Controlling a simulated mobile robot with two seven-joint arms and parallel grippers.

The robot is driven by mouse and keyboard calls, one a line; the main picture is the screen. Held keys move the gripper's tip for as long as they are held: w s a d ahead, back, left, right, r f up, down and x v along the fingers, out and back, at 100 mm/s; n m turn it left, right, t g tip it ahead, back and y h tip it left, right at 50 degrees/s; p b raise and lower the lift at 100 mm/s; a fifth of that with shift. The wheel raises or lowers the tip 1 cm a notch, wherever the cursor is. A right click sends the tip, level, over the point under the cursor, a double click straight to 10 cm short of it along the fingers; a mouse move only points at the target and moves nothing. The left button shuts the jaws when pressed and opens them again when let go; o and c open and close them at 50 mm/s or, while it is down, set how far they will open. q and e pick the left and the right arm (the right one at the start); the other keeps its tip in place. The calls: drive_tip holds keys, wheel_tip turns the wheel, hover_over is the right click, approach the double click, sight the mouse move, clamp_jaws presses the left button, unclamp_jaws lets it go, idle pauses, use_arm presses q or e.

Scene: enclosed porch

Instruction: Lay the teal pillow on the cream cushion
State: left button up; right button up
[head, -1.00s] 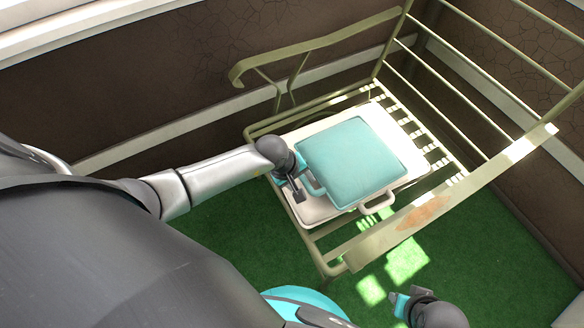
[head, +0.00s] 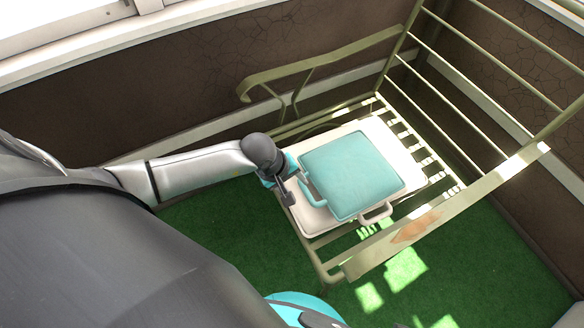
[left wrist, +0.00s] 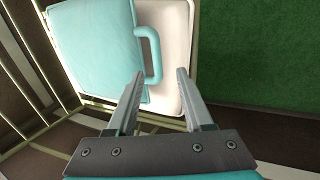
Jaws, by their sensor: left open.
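The teal pillow (head: 352,176) lies flat on top of the cream cushion (head: 408,167), which rests on the seat of the slatted metal bench. The pillow's teal loop handle (head: 313,191) sticks out on its left side. My left gripper (head: 287,188) is open, just left of the handle and apart from it. In the left wrist view the open fingers (left wrist: 158,92) point toward the teal handle (left wrist: 152,54), with the pillow (left wrist: 95,45) and cushion (left wrist: 176,25) beyond. The cushion also has a cream handle (head: 376,214) at its front side. My right gripper is out of view.
The bench's metal frame (head: 440,205) has a front rail, a curved armrest (head: 320,60) and back bars (head: 490,90) around the seat. Green floor (head: 215,225) lies free in front. A brown cracked wall (head: 200,80) stands behind.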

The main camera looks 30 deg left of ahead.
use_arm(q)
drive_tip(key=shift+s+a+r, duration=0.1)
drive_tip(key=shift+s+r, duration=0.1)
drive_tip(key=shift+r, duration=0.4)
